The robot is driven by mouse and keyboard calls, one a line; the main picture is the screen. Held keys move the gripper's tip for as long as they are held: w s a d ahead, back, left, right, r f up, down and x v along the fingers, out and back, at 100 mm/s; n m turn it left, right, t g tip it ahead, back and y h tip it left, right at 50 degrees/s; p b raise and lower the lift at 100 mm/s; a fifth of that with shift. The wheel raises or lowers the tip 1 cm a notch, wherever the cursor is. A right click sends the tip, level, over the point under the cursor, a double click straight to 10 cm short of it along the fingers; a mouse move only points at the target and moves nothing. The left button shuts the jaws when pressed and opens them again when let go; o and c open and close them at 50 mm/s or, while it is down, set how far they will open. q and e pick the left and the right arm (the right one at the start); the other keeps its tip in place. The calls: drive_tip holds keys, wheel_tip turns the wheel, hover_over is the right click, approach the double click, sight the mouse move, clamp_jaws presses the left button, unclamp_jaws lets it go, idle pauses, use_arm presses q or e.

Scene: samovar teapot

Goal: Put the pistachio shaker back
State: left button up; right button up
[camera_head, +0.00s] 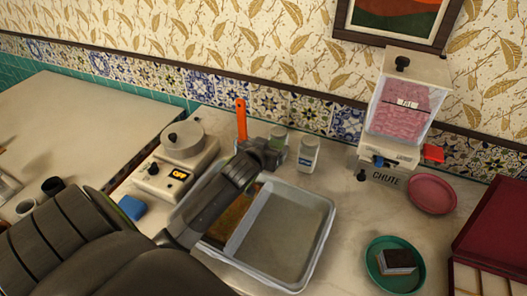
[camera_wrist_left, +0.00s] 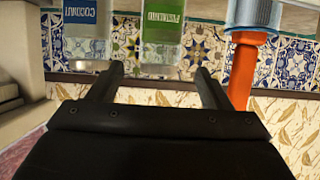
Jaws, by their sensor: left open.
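The pistachio shaker (camera_wrist_left: 160,35), with a green label, shows inverted in the left wrist view, ahead of and between my left gripper's fingers. In the head view a shaker (camera_head: 278,134) stands on the counter by the tiled wall, partly hidden by my gripper; I take it to be the pistachio one. The coconut shaker (camera_head: 308,153), with a blue label, stands to its right and also shows in the left wrist view (camera_wrist_left: 80,22). My left gripper (camera_wrist_left: 160,72) is open and empty, and it also shows over the tray's back edge (camera_head: 265,153). My right gripper is not in view.
An orange-handled tool (camera_head: 241,120) stands close left of my gripper. A two-part tray (camera_head: 318,240) lies below, with brown crumbs at left. A white OFF-marked appliance (camera_head: 178,165) is at left. A pink-filled dispenser (camera_head: 404,108), plates and a red box (camera_head: 493,230) are at right.

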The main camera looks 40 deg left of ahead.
use_arm(q)
drive_tip(key=shift+v, duration=2.35)
